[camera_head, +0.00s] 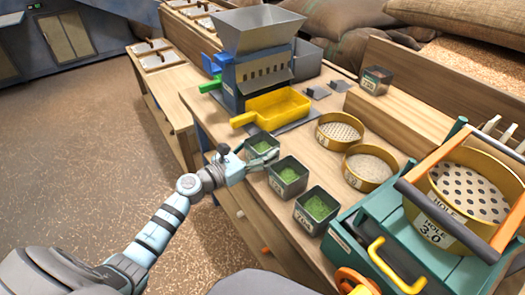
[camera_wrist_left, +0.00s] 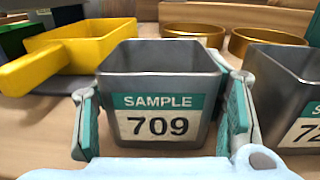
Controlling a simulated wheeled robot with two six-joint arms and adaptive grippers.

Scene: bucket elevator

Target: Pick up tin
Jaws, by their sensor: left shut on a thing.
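My left gripper (camera_head: 256,160) reaches in from the left to the front edge of the bench and is shut on the sample 709 tin. In the left wrist view its fingers (camera_wrist_left: 162,118) press on both sides of the grey square tin (camera_wrist_left: 160,90), which has a green and white label. The tin stands upright and appears to be on the bench top. In the head view, this tin (camera_head: 262,142) holds green material. My right gripper is out of view.
A yellow scoop tray (camera_head: 275,106) lies behind the held tin, below a grey hopper machine (camera_head: 262,68). Two round sieves (camera_head: 338,131) stand to the right. A green sieve shaker (camera_head: 410,245) fills the right front. Another tin (camera_head: 376,79) sits on a rear ledge.

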